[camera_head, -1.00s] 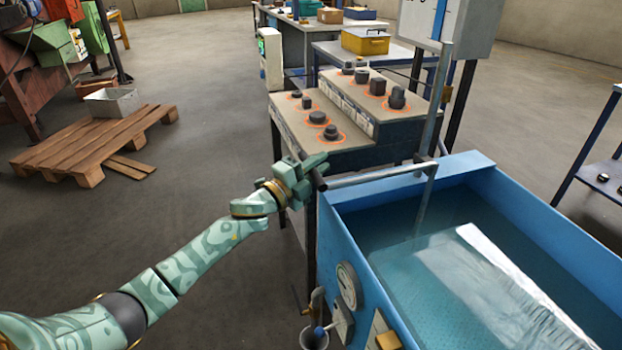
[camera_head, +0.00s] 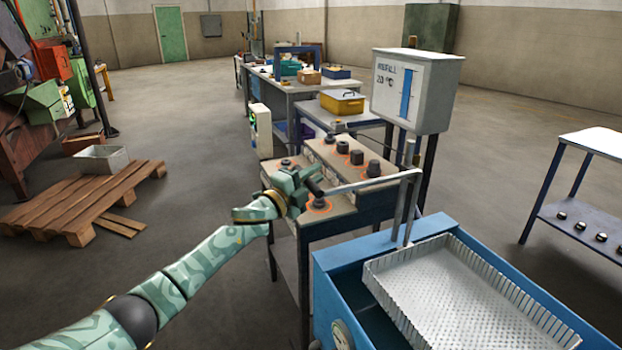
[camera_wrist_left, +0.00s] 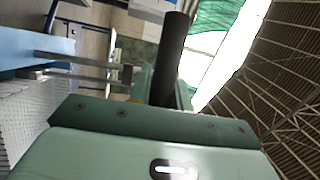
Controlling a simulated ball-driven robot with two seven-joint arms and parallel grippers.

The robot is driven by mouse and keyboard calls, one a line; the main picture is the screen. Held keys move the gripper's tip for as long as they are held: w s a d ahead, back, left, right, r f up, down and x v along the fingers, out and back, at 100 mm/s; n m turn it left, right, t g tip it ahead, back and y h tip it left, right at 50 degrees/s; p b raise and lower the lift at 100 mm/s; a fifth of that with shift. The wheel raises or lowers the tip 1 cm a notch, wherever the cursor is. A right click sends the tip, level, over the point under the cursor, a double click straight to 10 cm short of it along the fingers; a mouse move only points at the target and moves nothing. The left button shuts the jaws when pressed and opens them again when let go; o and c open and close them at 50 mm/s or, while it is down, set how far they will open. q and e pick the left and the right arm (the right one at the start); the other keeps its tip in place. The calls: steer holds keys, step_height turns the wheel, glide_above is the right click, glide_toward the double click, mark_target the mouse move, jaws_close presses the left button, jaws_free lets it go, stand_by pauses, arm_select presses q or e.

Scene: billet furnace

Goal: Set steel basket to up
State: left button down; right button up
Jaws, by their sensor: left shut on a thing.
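The steel basket (camera_head: 462,268) is a shallow perforated silver tray. In the head view it shows above the rim of the blue tank (camera_head: 345,255), at the lower right. Upright rods rise from its back edge to a horizontal bar (camera_head: 368,185) that runs left to a dark handle. My left gripper (camera_head: 305,187) is shut on the dark handle, which also shows in the left wrist view (camera_wrist_left: 170,58). The fingertips are partly hidden. In the wrist view part of the basket shows at the left edge (camera_wrist_left: 30,110). My right gripper is not in view.
A stepped bench (camera_head: 345,205) with several dark metal parts stands behind the handle. A white gauge box (camera_head: 415,92) stands on legs behind the tank. A wooden pallet (camera_head: 85,200) lies on the floor at left, and a shelf table (camera_head: 590,185) stands at right.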

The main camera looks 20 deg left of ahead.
arm_select(q)
steer(key=shift+r, duration=0.35)
steer(key=c, duration=1.3)
jaws_free()
steer(key=shift+f, duration=0.1)
steer(key=shift+s+a+f, duration=0.1)
steer(key=shift+s, duration=0.2)
steer(key=p+v, duration=0.2)
steer(key=v, duration=1.3)
steer(key=shift+s, duration=0.35)
steer(key=shift+a, duration=0.1)
